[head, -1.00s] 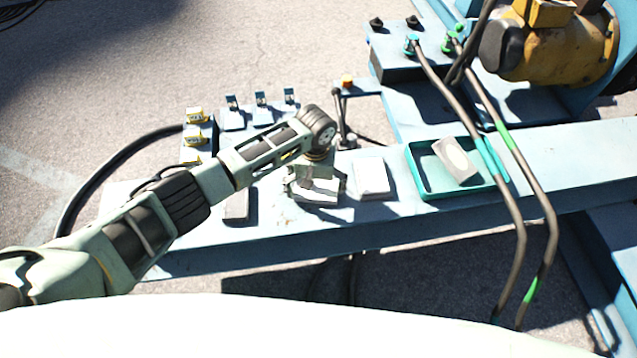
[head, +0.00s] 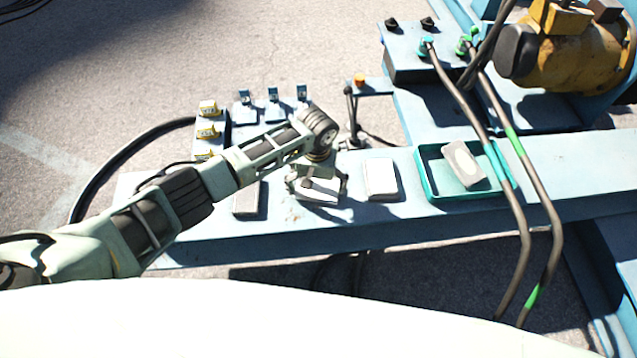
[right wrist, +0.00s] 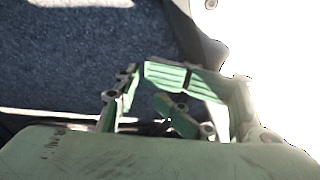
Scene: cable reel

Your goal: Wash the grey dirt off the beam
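The pale blue beam (head: 560,165) runs across the head view. My left gripper (head: 318,190) is low over its left half, fingers spread on either side of a pale block (head: 319,198). Contact with the block cannot be made out. A greyish block (head: 247,199) lies on the beam to the left, and a whiter block (head: 381,178) to the right. Small dark specks show on the beam near the gripper; any grey dirt under it is hidden. My right gripper (right wrist: 150,85) shows green fingers in the right wrist view, with no held thing visible; its opening is unclear.
A teal tray (head: 429,172) on the beam holds a grey block (head: 463,165) with a pale patch. Two hoses (head: 540,210) hang across the beam at right. Behind are small switches (head: 207,130), a lever (head: 352,115) and a yellow motor (head: 565,45).

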